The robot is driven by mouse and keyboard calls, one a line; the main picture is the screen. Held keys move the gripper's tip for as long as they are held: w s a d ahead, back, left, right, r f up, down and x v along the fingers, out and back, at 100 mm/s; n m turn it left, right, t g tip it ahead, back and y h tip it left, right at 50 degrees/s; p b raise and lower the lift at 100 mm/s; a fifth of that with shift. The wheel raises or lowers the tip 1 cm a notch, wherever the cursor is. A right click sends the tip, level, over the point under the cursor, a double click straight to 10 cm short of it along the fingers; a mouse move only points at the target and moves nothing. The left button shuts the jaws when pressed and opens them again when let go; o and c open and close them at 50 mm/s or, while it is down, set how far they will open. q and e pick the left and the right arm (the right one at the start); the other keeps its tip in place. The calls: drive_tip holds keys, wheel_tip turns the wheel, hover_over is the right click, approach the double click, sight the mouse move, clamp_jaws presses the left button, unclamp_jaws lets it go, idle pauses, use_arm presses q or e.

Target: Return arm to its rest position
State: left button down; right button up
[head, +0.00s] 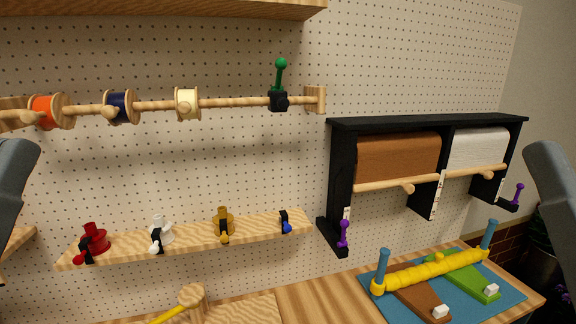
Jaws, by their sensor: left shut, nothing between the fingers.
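A dark grey rounded section of my left arm (14,190) stands at the left edge of the head view. A matching section of my right arm (556,195) stands at the right edge. Neither arm's fingers show in this frame, so both grippers are out of sight. Nothing held by either arm can be seen.
A wooden rod (150,105) carries several ribbon spools on the pegboard. A shelf (190,240) below holds small coloured fixtures. A black rack (335,180) holds brown and white paper rolls. A blue mat (375,306) with a yellow roller (430,271) lies at lower right.

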wheel_tip(320, 180, up, 29)
drive_tip(key=p, duration=2.6)
drive_tip(key=shift+r, duration=0.15)
